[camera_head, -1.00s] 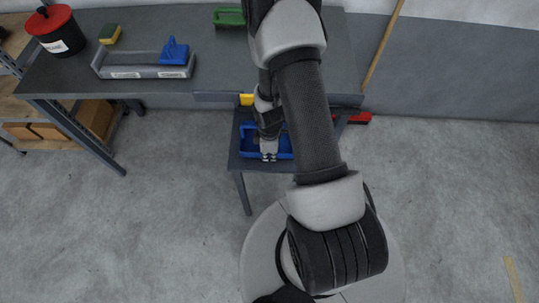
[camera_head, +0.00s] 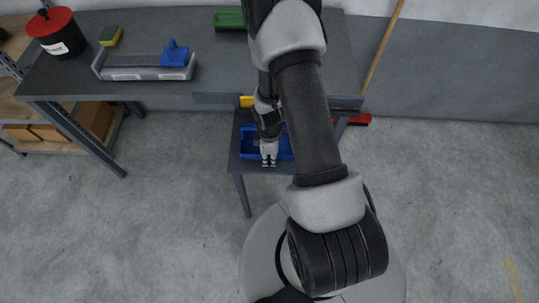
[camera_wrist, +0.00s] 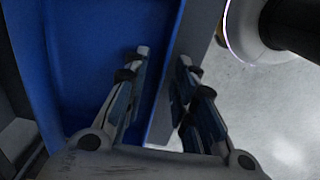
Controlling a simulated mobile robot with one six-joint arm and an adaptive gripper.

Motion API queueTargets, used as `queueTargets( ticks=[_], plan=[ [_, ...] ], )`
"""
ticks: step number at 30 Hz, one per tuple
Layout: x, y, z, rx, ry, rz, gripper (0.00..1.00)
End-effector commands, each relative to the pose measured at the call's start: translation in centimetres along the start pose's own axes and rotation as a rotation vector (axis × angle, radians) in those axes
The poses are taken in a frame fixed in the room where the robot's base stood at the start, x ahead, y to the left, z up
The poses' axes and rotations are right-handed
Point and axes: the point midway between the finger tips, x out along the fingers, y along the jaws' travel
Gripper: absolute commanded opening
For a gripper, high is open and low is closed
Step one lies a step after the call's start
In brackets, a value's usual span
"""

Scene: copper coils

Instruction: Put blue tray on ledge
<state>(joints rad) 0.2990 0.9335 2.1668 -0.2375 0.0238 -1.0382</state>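The blue tray (camera_head: 285,151) sits on a small grey stand (camera_head: 240,158) in front of the workbench, partly hidden by my arm. My gripper (camera_head: 269,164) is at the tray's near side, pointing down. In the wrist view the tray (camera_wrist: 85,60) fills the left half. My gripper (camera_wrist: 164,58) straddles the tray's side wall there, with one finger inside and one outside. Gaps seem to show between the fingers and the wall, so it looks open. I cannot tell which surface is the ledge.
The grey workbench (camera_head: 215,60) behind carries a grey holder with a blue brush (camera_head: 175,53), a green item (camera_head: 229,20), a sponge (camera_head: 110,36) and a red-lidded bin (camera_head: 56,32). Red bristles (camera_head: 359,119) lie right of the stand. The floor (camera_head: 170,210) around is clear.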

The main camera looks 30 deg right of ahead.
Motion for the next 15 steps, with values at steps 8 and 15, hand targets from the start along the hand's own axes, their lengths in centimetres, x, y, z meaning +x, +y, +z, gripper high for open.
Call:
queueTargets(
  ticks=[8,15],
  plan=[
    [-4.7,0.1,0.0,0.0,0.0,0.001,0.25],
    [-8.7,0.0,0.0,0.0,0.0,0.0,0.25]
  ],
)
